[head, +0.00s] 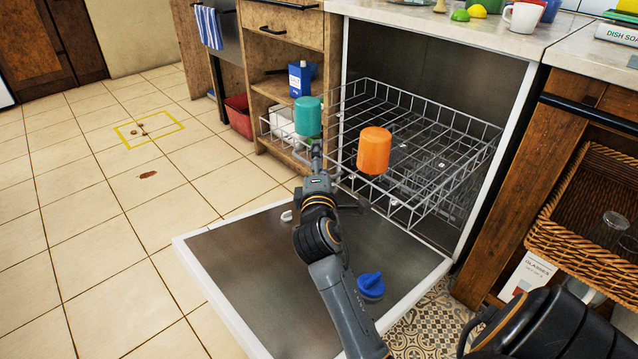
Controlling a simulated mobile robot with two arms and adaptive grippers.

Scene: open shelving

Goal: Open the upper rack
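The upper rack (408,98) is a grey wire basket in the dishwasher at the centre of the head view. Its front part reaches out past the opening, above the lowered door (270,290). A teal cup (308,116) and an orange cup (374,150) appear at the rack's front, bottoms up. My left gripper (316,155) is at the rack's front, just below the teal cup. Its fingers are small and overlap the wires, so I cannot tell whether they are closed on the rack. My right gripper is out of view.
A blue knob-like item (370,286) lies on the door. Wooden shelving with a blue box (300,78) stands left of the dishwasher. A wicker basket (560,215) is at the right. The tiled floor at left is mostly clear.

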